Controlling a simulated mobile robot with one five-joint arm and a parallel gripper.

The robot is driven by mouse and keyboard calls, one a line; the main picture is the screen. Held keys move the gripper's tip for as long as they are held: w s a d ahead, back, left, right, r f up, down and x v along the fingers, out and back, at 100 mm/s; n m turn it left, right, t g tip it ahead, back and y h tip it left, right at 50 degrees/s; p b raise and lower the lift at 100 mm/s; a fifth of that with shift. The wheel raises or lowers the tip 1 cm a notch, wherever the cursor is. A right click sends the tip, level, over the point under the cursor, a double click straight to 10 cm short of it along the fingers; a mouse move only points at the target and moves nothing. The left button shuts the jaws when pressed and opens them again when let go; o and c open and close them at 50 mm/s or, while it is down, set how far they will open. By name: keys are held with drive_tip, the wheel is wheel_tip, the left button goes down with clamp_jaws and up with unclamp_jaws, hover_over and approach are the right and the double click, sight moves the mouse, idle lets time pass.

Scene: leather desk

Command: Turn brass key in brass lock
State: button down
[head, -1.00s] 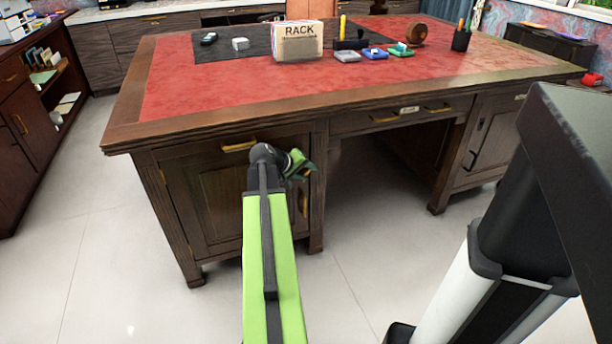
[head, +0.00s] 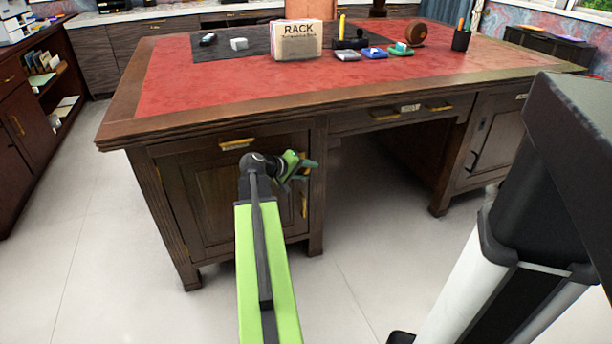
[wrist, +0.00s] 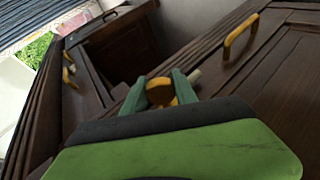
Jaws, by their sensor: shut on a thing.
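In the wrist view, the brass key (wrist: 160,92) shows as a rounded golden piece between the two green fingers of my gripper (wrist: 161,88). The gripper is shut on it, close to the dark wood front of the desk. The brass lock cannot be made out; the fingers and key cover that spot. A small pale piece beside the right fingertip is too unclear to name. In the head view, my gripper (head: 304,166) is at the upper right of the desk's left cabinet door (head: 222,205), and the key cannot be seen there.
The cabinet door has a brass handle (head: 304,205) below my gripper. The desk edge (head: 300,106) overhangs above the gripper. The knee space (head: 375,190) to the right is open. A rack box (head: 297,42) and small items stand on the desktop.

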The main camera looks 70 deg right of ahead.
idle(0.4)
drive_tip(key=shift+f+h+b, duration=0.1)
drive_tip(key=shift+h+b, duration=0.2)
drive_tip(key=shift+b, duration=0.35)
drive_tip(key=shift+s+n+g+h+b, duration=0.15)
drive_tip(key=shift+g+h+b, duration=0.3)
drive_tip(key=shift+b, duration=0.6)
drive_tip(key=shift+n+g+h+b, duration=0.15)
drive_tip(key=shift+g+h+b, duration=0.3)
drive_tip(key=shift+b, duration=0.6)
drive_tip(key=shift+d+r, duration=0.1)
drive_tip(key=shift+r, duration=0.2)
drive_tip(key=shift+f+b, duration=0.15)
drive_tip(key=shift+b, duration=0.3)
drive_tip(key=shift+s+n+g+h+b, duration=0.1)
drive_tip(key=shift+n+g+h+b, duration=0.6)
drive_tip(key=shift+b, duration=1.45)
drive_tip(key=shift+r+h, duration=0.3)
drive_tip(key=shift+h, duration=0.2)
